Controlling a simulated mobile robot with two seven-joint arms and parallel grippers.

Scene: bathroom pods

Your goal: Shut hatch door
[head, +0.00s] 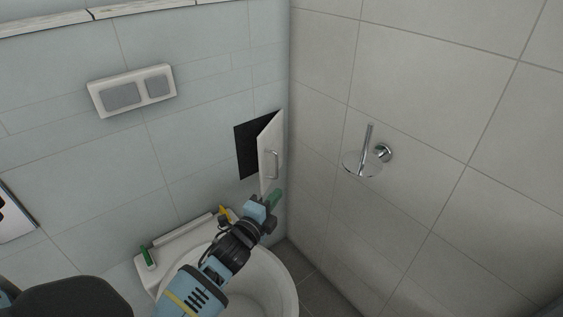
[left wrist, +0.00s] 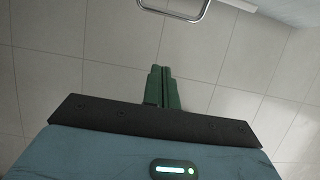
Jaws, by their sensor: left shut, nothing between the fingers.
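The white hatch door (head: 269,155) stands open in the head view, swung out from the dark square opening (head: 247,149) in the tiled wall near the corner. It is hinged at the opening's right side or close to it; the exact hinge is hard to see. A metal handle (head: 273,165) is on its face. My left gripper (head: 274,197) is just below the door, shut and empty, apart from the handle. In the left wrist view, the green fingers (left wrist: 163,86) are together, and the handle (left wrist: 172,8) shows at the top edge. My right gripper is not in view.
A toilet (head: 285,277) stands below my left arm, with green and yellow items at its back. A flush plate (head: 132,91) is on the left wall. A metal paper holder (head: 368,160) sticks out from the right wall.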

